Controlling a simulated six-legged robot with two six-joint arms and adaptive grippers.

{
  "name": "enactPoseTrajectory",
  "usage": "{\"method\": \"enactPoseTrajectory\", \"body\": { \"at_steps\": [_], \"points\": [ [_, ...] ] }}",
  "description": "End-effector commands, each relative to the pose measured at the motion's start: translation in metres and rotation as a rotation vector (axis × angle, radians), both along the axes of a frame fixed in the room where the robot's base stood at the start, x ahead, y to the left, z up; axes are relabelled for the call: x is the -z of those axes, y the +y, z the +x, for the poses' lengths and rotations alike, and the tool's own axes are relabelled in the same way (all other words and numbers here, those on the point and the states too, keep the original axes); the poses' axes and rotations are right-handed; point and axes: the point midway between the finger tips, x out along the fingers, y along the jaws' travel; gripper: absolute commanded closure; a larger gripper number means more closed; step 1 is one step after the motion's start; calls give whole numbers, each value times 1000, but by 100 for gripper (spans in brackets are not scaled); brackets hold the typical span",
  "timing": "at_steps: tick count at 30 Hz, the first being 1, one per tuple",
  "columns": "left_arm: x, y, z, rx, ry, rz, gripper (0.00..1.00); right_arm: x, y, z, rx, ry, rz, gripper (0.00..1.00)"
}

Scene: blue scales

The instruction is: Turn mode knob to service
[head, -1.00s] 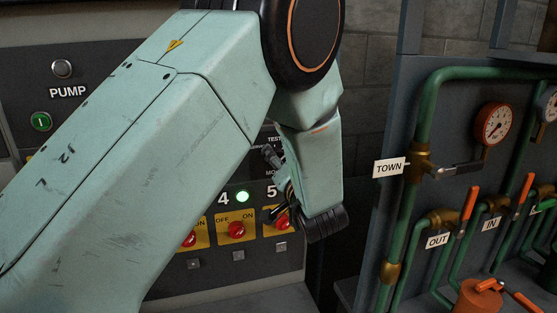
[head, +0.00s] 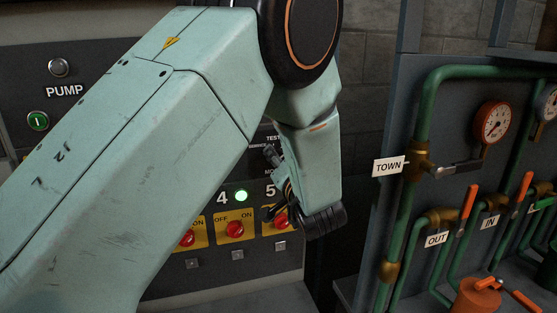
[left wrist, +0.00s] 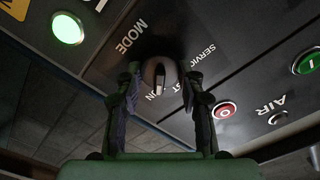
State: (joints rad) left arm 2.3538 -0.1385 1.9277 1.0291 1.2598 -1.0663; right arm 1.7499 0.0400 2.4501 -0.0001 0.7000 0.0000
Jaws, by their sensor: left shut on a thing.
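The mode knob (left wrist: 160,76) is a dark round knob with a white pointer line, on a dark panel below the MODE lettering in the left wrist view. My left gripper (left wrist: 162,90) has a finger on each side of it and is shut on it. The pointer line runs down the picture towards a label ending in "UN", partly covered. The SERVICE label (left wrist: 196,56) is at the knob's upper right, and part of TEST shows by the right finger. My right gripper is in neither view.
A lit green lamp (head: 241,195) and red OFF/ON switches (head: 236,229) sit low on the panel. In the left wrist view a red button (left wrist: 225,109) is near the right finger. Green pipes (head: 425,110) with orange-handled valves stand right.

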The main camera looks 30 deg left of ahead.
Motion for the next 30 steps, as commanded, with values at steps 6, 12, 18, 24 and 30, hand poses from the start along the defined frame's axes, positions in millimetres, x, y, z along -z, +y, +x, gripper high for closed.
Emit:
{"method": "enactPoseTrajectory", "body": {
  "at_steps": [6,12,18,24,30],
  "points": [
    [2,1,-1,-3,-4,-8,93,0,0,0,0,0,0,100],
    [2,1,-1,-3,-50,-48,93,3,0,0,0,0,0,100],
    [3,2,-1,-4,-154,-138,93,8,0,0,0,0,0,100],
    [3,2,-2,-4,-297,-259,93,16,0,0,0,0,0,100],
    [4,2,-2,-4,-441,-383,93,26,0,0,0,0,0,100]
  ]
}}
